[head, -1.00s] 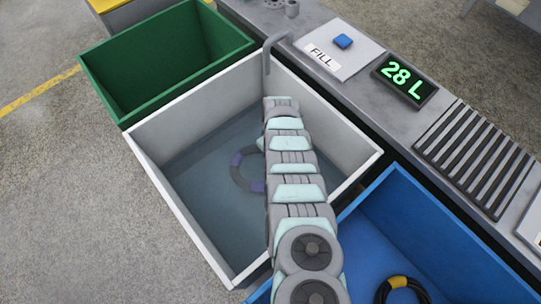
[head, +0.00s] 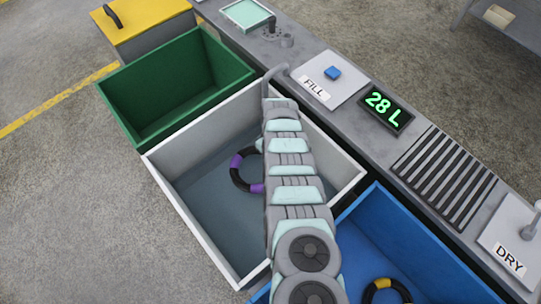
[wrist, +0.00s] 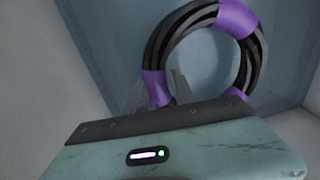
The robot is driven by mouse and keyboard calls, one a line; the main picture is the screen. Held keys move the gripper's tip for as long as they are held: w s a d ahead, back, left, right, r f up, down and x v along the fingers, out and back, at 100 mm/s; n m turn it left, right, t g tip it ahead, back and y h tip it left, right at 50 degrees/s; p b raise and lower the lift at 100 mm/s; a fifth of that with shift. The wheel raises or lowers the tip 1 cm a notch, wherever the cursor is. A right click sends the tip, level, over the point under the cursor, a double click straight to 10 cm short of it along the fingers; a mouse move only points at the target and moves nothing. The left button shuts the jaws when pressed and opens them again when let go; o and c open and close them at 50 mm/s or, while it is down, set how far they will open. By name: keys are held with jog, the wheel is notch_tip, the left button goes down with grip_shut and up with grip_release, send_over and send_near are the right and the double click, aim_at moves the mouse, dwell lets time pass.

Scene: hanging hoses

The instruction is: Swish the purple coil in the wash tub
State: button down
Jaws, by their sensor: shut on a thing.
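The purple coil (head: 248,187) is a black hose ring with purple bands. In the head view it is over the water inside the white wash tub (head: 190,222), with its right part hidden behind my arm. Its colours look clear and dark, so it appears to be above the water. In the wrist view the coil (wrist: 257,62) stands up past my gripper (wrist: 160,92), which is shut on it near a purple band. My gripper is hidden by the arm in the head view.
A green bin (head: 128,103) adjoins the tub at upper left and a blue bin (head: 357,237) at lower right, holding a yellow-banded coil (head: 371,291). The counter carries a FILL panel (head: 325,72), a 28 L display (head: 386,106), a slatted rack (head: 440,172) and a DRY panel (head: 500,235).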

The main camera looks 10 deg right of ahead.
notch_tip(320, 180, up, 31)
jog(key=p, duration=3)
jog(key=shift+r, duration=0.2)
